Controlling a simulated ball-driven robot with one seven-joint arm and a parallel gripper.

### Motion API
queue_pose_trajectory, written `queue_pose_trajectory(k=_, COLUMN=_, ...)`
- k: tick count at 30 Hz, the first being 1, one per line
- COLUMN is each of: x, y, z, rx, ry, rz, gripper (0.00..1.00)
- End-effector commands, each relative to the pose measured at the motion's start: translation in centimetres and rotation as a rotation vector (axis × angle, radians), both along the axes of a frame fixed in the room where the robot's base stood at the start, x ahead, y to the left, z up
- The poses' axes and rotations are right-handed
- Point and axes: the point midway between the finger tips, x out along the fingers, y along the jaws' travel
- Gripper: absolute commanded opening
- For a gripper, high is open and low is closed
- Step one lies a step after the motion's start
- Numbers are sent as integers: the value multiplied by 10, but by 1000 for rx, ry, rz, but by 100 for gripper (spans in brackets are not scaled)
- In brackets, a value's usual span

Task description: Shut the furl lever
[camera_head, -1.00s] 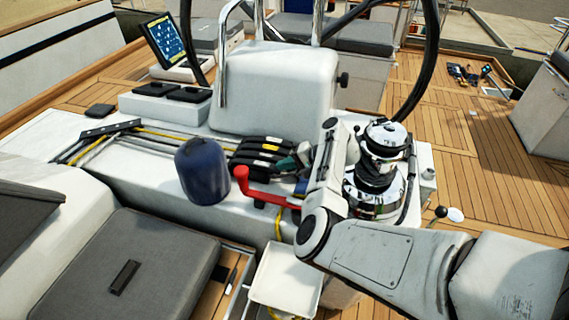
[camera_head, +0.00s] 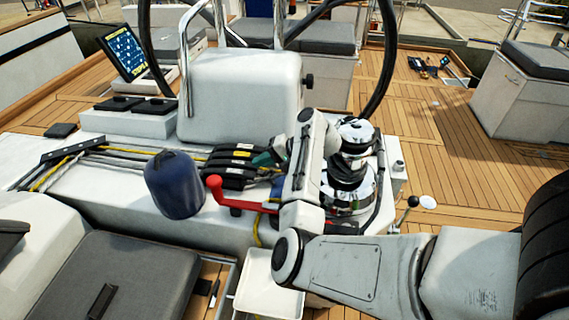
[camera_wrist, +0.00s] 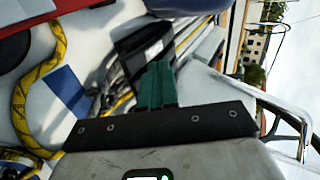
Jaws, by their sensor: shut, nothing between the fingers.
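A bank of black rope clutch levers (camera_head: 233,165) with pale and yellow labels sits on the white cockpit console. The labels are too small to read, so I cannot tell which one is the furl lever. My gripper (camera_head: 264,159) has teal fingers, shut and empty, at the right end of this bank. In the wrist view, the shut fingers (camera_wrist: 156,86) point at a black lever part (camera_wrist: 146,42) just beyond their tips. I cannot tell whether they touch it. My arm hides the area to the right of the bank.
A red winch handle (camera_head: 235,198) lies just in front of the clutches. A navy covered winch (camera_head: 175,185) stands to the left, a chrome winch (camera_head: 352,175) to the right behind my arm. A white bin (camera_head: 262,285) hangs in front. Ropes (camera_head: 110,155) run in from the left.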

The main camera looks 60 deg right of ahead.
Motion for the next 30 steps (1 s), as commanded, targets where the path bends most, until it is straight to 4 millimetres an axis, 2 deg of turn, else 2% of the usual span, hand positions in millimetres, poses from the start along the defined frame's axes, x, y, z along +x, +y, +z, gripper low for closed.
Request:
queue_pose_trajectory(k=6, x=-24, y=10, z=33, rx=-5, ry=-2, rz=1, gripper=0)
queue_pose_trajectory(k=18, x=-85, y=35, z=60, rx=-4, ry=0, rz=1, gripper=0)
queue_pose_trajectory(k=24, x=-102, y=42, z=69, rx=-2, ry=-3, rz=2, gripper=0)
queue_pose_trajectory(k=30, x=-106, y=44, z=72, rx=-1, ry=-3, rz=2, gripper=0)
